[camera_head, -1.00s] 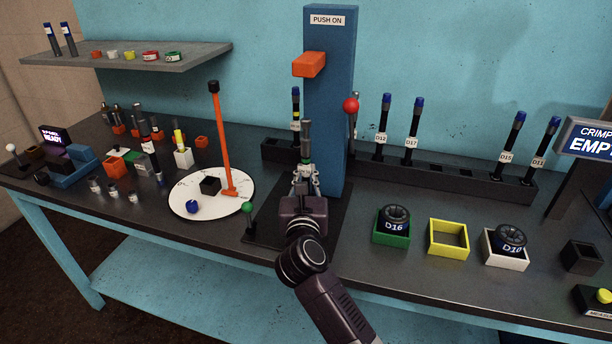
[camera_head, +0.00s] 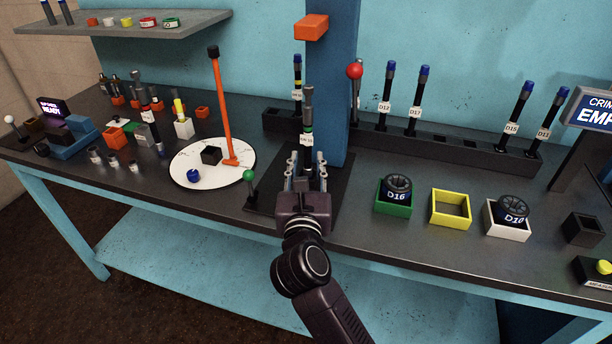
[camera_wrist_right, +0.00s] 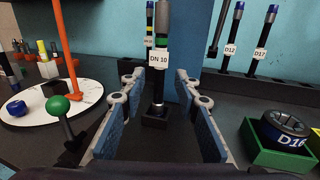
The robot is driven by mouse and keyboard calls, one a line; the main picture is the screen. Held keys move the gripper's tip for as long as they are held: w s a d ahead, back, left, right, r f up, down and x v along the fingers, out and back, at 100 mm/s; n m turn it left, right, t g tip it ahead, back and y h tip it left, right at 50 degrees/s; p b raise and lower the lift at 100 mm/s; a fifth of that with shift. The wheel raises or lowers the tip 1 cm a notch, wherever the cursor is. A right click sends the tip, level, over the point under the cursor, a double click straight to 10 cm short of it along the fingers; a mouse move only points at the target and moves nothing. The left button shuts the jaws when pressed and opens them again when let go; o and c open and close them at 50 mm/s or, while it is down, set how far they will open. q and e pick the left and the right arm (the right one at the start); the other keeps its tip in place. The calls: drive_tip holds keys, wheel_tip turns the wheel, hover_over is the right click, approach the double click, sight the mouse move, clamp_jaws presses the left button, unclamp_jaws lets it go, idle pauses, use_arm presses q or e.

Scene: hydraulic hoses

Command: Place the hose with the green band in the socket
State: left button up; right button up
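The hose with the green band (camera_head: 308,107) stands upright at the foot of the blue PUSH ON press, with a white DN 10 tag. It also shows in the right wrist view (camera_wrist_right: 160,82), where its lower end meets a small dark block, the socket (camera_wrist_right: 153,113); how deep it sits I cannot tell. My right gripper (camera_head: 306,158) is open and empty in front of the hose. In the wrist view its fingers (camera_wrist_right: 160,90) are wide apart, with the hose beyond and between them, not touching. My left gripper is not in view.
The blue press column (camera_head: 335,90) stands just behind the hose. A green-knobbed lever (camera_head: 250,176) is at the left, beside the white turntable (camera_head: 185,178). A rack (camera_head: 460,150) of blue-capped hoses runs behind. Green, yellow (camera_head: 450,222) and white trays stand to the right.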

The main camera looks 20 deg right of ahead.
drive_tip(key=v, duration=0.4)
idle(0.3)
